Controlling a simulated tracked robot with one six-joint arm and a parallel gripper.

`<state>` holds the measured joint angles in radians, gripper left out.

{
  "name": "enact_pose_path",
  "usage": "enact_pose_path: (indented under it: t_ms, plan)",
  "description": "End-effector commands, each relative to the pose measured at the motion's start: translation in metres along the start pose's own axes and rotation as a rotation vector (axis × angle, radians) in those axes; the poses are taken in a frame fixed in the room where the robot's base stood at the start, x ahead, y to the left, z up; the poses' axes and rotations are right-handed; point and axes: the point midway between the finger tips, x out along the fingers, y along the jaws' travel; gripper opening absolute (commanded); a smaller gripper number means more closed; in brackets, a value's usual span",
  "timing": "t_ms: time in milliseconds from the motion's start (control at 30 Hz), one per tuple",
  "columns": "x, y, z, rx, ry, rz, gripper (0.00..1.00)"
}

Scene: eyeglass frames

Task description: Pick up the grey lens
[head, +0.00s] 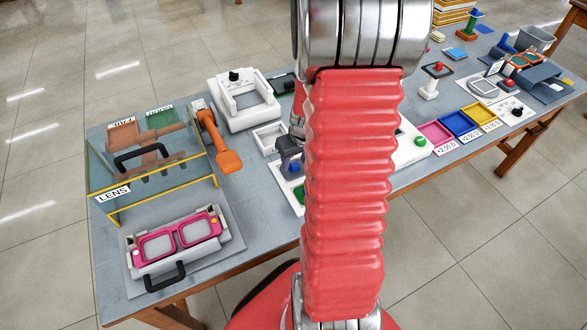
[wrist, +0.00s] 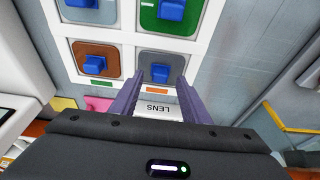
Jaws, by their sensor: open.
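The grey lens (wrist: 176,59) lies in a square compartment of a white tray (wrist: 130,41) in the wrist view, with a blue knob (wrist: 160,73) on top. My gripper (wrist: 158,82) is open, its two purple fingers pointing toward this compartment. In the picture the blue knob sits between the fingertips; I cannot tell how far above it they are. Nothing is held. In the head view my gripper (head: 289,147) is dark and partly hidden behind my red arm, over the tray.
A brown lens (wrist: 86,51) lies left of the grey one, a green lens (wrist: 150,20) beyond it. In the head view, a pink glasses frame (head: 180,236) sits in a white holder, and a yellow-edged clear guard (head: 165,196) stands behind it.

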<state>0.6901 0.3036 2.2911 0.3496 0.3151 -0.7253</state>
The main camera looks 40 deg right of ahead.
Motion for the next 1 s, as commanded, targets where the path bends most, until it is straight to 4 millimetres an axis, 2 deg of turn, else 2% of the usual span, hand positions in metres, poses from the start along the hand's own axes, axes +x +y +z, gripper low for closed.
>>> enact_pose_path:
  t_ms: [200, 733, 1000]
  plan:
    - [0.0125, -0.0001, 0.0001, 0.000, 0.000, 0.000, 0.42]
    - [0.0125, 0.0004, 0.0001, 0.001, 0.001, 0.001, 0.42]
    - [0.0124, 0.0005, 0.0001, 0.001, 0.001, 0.001, 0.23]
